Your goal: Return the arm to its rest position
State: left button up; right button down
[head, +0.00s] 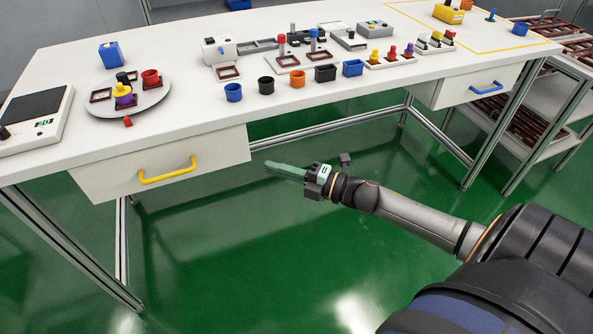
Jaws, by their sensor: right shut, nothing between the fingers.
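My right arm comes in from the lower right of the head view and reaches left, in front of the workbench. Its gripper (270,166) has pale green fingers that point left. They are shut together and hold nothing. The gripper appears in front of the bench's front edge, over the green floor, to the right of the left drawer with the yellow handle. My left gripper is not in view.
The white workbench (195,130) holds a round turntable (157,99), several small coloured cups, and boxes. The left drawer has a yellow handle (168,173), the right drawer a blue handle (486,88). A rack (520,150) stands at right. Green floor is open below.

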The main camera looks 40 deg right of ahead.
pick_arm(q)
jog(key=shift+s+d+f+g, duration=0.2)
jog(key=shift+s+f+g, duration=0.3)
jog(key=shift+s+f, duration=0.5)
pick_arm(e)
jog(key=v, duration=0.4)
jog(key=shift+s+d, duration=0.1)
jog(key=shift+s, duration=0.15)
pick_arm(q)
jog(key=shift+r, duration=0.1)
pick_arm(e)
jog(key=s+a+f+m+g+h, duration=0.65)
jog(key=s+a+f+m, duration=0.95)
jog(key=m, duration=0.5)
pick_arm(q)
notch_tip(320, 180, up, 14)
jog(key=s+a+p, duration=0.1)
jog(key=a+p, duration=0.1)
jog(key=p, duration=1.7)
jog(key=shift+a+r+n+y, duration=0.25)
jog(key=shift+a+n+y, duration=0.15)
pick_arm(e)
notch_tip(320, 180, up, 14)
jog(key=d, duration=0.1)
jog(key=shift+s+r+m, duration=0.15)
jog(key=shift+s+m, duration=0.05)
jog(key=shift+m, duration=0.2)
